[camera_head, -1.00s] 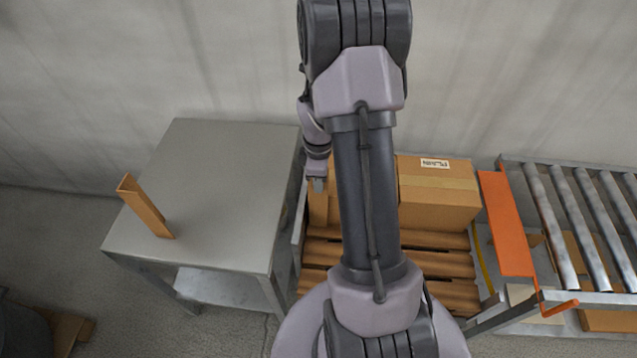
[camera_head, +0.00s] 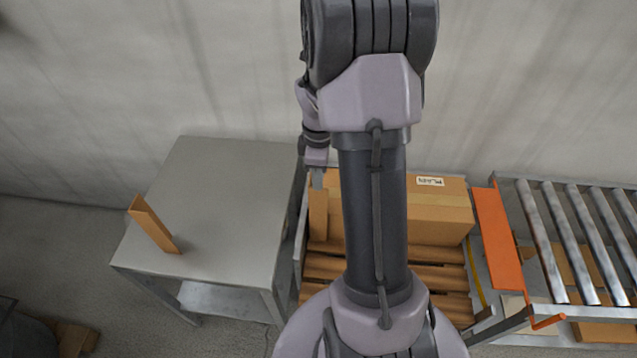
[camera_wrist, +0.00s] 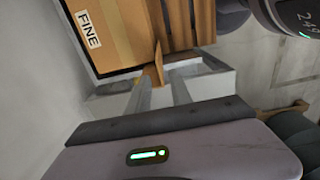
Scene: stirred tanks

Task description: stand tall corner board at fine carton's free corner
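The carton marked FINE (camera_wrist: 113,30) sits on the pallet; in the head view my arm hides most of it. A tan corner board (camera_head: 318,214) stands upright at the pallet's left edge, by a corner of that carton. In the wrist view its end (camera_wrist: 152,76) shows beside the FINE carton's corner; whether it touches cannot be told.
A carton marked PLAIN (camera_head: 440,208) sits on the right of the wooden pallet (camera_head: 432,262). An orange plate (camera_head: 498,238) and a roller conveyor (camera_head: 575,235) stand to the right. The wall is close behind. Most of the table top is clear.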

